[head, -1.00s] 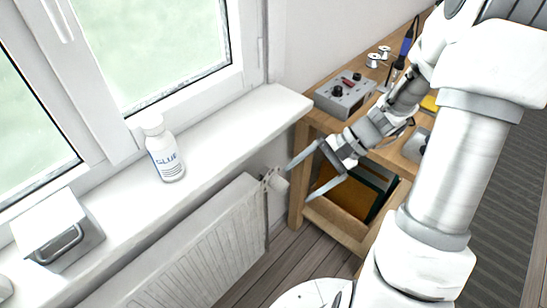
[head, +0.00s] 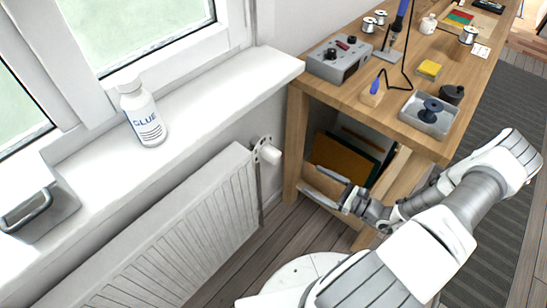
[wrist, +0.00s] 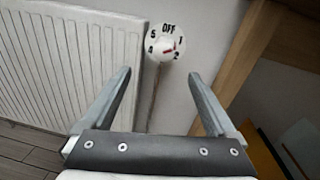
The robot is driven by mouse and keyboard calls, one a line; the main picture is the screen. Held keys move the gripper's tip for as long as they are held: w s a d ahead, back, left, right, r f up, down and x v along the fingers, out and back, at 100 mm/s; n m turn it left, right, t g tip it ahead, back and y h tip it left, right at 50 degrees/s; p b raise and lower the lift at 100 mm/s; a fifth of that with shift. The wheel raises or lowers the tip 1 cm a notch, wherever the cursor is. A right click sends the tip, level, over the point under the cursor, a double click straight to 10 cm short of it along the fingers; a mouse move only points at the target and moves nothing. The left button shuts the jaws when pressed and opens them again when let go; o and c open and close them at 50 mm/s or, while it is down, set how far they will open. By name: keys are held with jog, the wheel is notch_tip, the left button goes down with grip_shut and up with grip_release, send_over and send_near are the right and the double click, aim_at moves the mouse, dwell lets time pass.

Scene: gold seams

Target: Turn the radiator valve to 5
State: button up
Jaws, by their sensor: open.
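The radiator valve (head: 267,152) is a white knob at the right end of the radiator (head: 190,225). The wrist view shows its round dial (wrist: 166,43) face on, with OFF at the top, 5 at upper left, and 1 and 2 on the right. A small red mark near the middle of the dial points roughly right, toward 1 and 2; the exact setting is hard to read. My gripper (head: 310,178) is open and empty, to the right of the valve and apart from it. In the wrist view the dial lies beyond and between the fingertips (wrist: 160,73).
A wooden workbench (head: 440,148) stands close on the right, with its leg (head: 296,140) near the valve and a grey control box (head: 338,60) on top. A glue bottle (head: 143,112) stands on the window sill (head: 200,95). Floor shows between radiator and bench.

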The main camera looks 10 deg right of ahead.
aim_at(280, 160)
jog(key=shift+m+t+h, duration=0.3)
jog(key=shift+m+t, duration=0.1)
jog(key=shift+m, duration=0.1)
jog(key=x, duration=0.5)
jog(key=b+x, duration=0.1)
jog(key=x, duration=0.5)
jog(key=f+b+x, duration=0.1)
jog(key=x, duration=0.5)
jog(key=shift+w+d+f, duration=0.1)
jog(key=shift+w, duration=0.15)
jog(key=c, duration=1.4)
